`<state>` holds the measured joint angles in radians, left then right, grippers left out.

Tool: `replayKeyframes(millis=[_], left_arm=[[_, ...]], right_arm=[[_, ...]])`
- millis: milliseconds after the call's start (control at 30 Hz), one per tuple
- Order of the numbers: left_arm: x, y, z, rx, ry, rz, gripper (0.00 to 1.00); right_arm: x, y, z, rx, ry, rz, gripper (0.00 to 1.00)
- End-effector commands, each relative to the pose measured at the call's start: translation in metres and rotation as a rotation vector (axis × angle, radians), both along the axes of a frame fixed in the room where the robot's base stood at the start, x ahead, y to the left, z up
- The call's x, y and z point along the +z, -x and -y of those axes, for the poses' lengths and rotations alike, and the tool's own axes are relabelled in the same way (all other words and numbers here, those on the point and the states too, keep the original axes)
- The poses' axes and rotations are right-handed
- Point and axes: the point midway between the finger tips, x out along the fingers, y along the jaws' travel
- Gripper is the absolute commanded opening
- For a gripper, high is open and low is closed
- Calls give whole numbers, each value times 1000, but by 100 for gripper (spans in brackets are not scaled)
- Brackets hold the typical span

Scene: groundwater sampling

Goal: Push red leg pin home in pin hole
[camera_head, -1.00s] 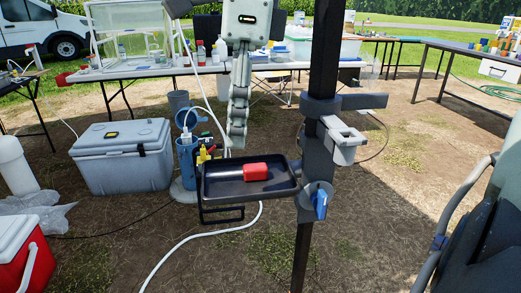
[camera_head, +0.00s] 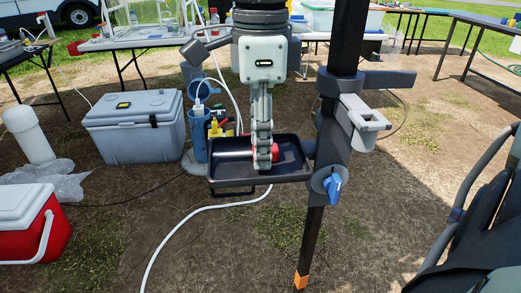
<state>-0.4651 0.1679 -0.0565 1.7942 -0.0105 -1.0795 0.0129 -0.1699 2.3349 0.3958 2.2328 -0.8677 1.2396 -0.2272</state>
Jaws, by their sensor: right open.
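The red leg pin (camera_head: 274,149) lies in a shallow black tray (camera_head: 218,171) beside the dark post (camera_head: 343,45). A pale bar shows in the tray to its left; I cannot tell whether it is the pin's shaft. My right gripper (camera_head: 263,162) points straight down into the tray, seen edge-on, its fingers open at the red pin and partly hiding it. I cannot tell whether they touch it. I cannot make out the pin hole. My left gripper is out of view.
The post carries a grey bracket (camera_head: 362,114) and a blue knob (camera_head: 333,184) right of the tray. A blue cylinder and yellow item (camera_head: 214,128) stand behind the tray. A grey cooler (camera_head: 135,130) and red cooler (camera_head: 30,225) are left. A white hose crosses the ground.

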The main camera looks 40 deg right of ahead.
Motion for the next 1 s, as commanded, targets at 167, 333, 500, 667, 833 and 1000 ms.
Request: replayKeyframes(millis=[167, 333, 500, 667, 833, 1000], left_arm=[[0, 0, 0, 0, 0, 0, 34], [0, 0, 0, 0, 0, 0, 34], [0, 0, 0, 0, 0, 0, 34], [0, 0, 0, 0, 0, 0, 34], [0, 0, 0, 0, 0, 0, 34], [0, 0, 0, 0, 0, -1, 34]], right_arm=[[-1, 0, 0, 0, 0, 1, 45], [-1, 0, 0, 0, 0, 1, 29], [0, 0, 0, 0, 0, 1, 8], [0, 0, 0, 0, 0, 1, 0], [0, 0, 0, 0, 0, 1, 0], [6, -1, 0, 0, -1, 4, 0]])
